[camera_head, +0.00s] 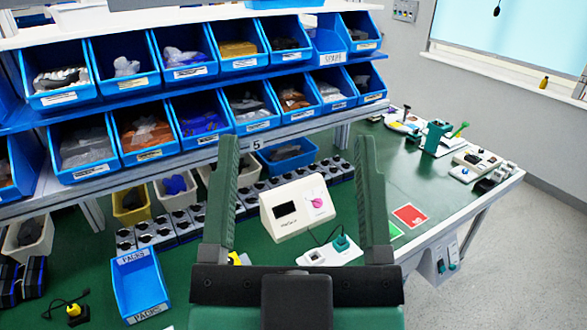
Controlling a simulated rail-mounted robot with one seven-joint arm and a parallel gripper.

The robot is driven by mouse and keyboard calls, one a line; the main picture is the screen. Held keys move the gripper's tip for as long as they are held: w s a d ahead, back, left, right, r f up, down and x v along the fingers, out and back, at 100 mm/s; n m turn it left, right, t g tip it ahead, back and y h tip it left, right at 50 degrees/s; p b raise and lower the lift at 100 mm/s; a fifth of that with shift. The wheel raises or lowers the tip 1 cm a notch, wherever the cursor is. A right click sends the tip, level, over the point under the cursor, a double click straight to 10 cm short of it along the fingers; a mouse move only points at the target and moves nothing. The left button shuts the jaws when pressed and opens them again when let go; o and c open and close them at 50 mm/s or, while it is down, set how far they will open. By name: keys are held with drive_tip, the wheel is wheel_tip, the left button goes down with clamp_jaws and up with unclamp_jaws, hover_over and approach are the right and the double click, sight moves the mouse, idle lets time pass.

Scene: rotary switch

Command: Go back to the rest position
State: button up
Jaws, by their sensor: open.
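My gripper (297,200) is in the lower middle of the head view, with its two green fingers spread wide apart and nothing between them in its grasp. Behind and between the fingers, a white box with a dark display and a pink rotary knob (318,203) stands on the green bench (285,252). The fingers appear apart from the box. A small white plate with a teal part (340,243) lies just in front of the box, near the right finger.
Blue bins (160,310) of parts fill two shelf rows above the bench. A blue tray (140,285) lies at left. Red (409,215) and green squares lie right of the gripper. More fixtures (437,135) stand at the far right end. Bare bench shows between them.

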wheel_tip(320, 180, up, 28)
drive_tip(key=p, duration=2.8)
drive_tip(key=shift+a+r, duration=0.15)
drive_tip(key=shift+w, duration=0.1)
